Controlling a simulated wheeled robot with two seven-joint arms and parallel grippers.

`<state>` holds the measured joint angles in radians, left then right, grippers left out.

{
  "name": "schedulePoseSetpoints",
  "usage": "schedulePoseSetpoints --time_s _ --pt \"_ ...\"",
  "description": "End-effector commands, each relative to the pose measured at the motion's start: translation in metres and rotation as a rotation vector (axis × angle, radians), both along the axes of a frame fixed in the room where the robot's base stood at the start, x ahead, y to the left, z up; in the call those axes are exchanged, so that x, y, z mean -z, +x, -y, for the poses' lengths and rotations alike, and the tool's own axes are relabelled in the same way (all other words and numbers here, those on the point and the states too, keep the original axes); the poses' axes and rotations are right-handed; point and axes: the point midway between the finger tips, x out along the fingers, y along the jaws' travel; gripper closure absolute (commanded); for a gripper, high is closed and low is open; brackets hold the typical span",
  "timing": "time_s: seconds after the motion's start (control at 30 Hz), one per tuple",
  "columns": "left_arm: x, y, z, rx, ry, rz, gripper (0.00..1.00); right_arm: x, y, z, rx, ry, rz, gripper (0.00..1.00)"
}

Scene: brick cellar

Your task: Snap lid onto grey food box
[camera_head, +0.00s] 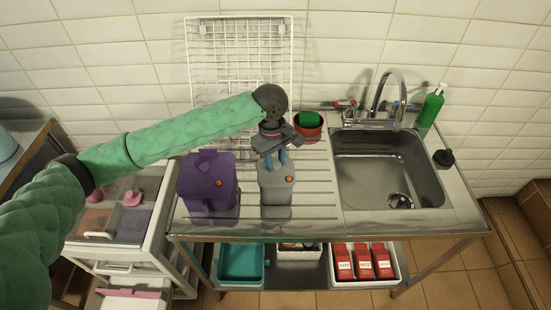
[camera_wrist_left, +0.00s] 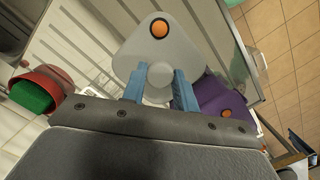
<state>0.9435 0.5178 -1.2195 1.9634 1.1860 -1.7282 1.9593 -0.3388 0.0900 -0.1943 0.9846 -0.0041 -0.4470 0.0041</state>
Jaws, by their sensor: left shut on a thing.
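The grey food box (camera_head: 276,205) stands on the steel drainboard, right of a purple box. A light grey lid (camera_head: 279,180) with an orange button near one corner sits over its top. The lid also shows in the left wrist view (camera_wrist_left: 157,48). I cannot tell whether it is fully seated. My left gripper (camera_head: 277,161) is above the box, its blue fingers shut on the lid's round knob; the fingers also show in the wrist view (camera_wrist_left: 158,80). My right gripper is in neither view.
The purple box (camera_head: 207,190), with its own orange button, stands close on the left. A white wire rack (camera_head: 240,50) is behind, and a red pot with a green sponge (camera_head: 308,119) is at back right. The sink (camera_head: 385,165) lies right; drainboard between is clear.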

Motion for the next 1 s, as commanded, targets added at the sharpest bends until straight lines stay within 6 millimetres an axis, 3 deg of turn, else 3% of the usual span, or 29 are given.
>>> schedulePoseSetpoints --time_s 1.0 --pt "-0.0008 0.0001 0.0001 0.0 0.0 0.0 0.93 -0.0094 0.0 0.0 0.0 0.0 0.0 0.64"
